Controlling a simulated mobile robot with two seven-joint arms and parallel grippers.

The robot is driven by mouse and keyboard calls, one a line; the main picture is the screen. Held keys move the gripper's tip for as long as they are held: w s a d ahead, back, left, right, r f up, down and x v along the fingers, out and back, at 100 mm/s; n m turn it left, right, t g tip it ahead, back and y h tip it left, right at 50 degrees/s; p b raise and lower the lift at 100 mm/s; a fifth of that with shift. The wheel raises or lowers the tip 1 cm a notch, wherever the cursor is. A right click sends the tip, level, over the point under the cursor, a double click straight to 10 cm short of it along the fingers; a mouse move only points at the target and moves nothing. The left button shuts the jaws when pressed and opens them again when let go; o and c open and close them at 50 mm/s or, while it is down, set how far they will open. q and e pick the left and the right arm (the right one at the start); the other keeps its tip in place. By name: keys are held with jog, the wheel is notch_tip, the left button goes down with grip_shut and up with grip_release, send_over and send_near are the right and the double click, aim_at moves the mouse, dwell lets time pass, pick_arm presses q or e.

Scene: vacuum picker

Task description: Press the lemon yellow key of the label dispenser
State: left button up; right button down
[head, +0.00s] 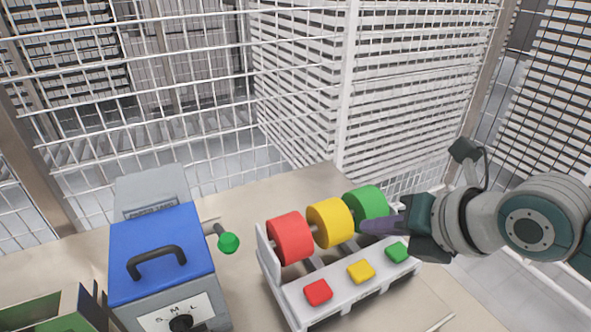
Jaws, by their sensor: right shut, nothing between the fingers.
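The label dispenser (335,292) is a white stand on the table, with a red roll (290,238), a yellow roll (329,222) and a green roll (366,203). Along its front are a red key (318,292), the lemon yellow key (361,271) in the middle and a green key (397,251). My right gripper (368,227) is shut and empty, and comes in from the right. In the picture its tip is beside the green roll, above and slightly right of the yellow key. It appears apart from the yellow key. My left gripper is not in view.
A blue-topped box (160,245) with a black handle, a dial and a green-knobbed lever (229,243) stands left of the dispenser. A green open box (55,312) is at the lower left. Wire mesh fencing (200,120) stands behind the table.

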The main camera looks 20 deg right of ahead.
jog(key=b, duration=0.5)
send_over(365, 275)
notch_tip(365, 275, down, 6)
jog(key=shift+f, duration=0.25)
jog(key=shift+f+b, duration=0.45)
jog(key=shift+b, duration=0.15)
jog(key=shift+f, duration=0.1)
dwell(0.9)
jog(key=shift+f+b, duration=0.3)
jog(key=shift+f, duration=0.05)
jog(key=shift+f+b, duration=0.4)
jog(key=shift+f, duration=0.05)
dwell(0.5)
jog(key=shift+r, duration=0.15)
jog(key=shift+r+p, duration=0.8)
jog(key=shift+p, duration=0.15)
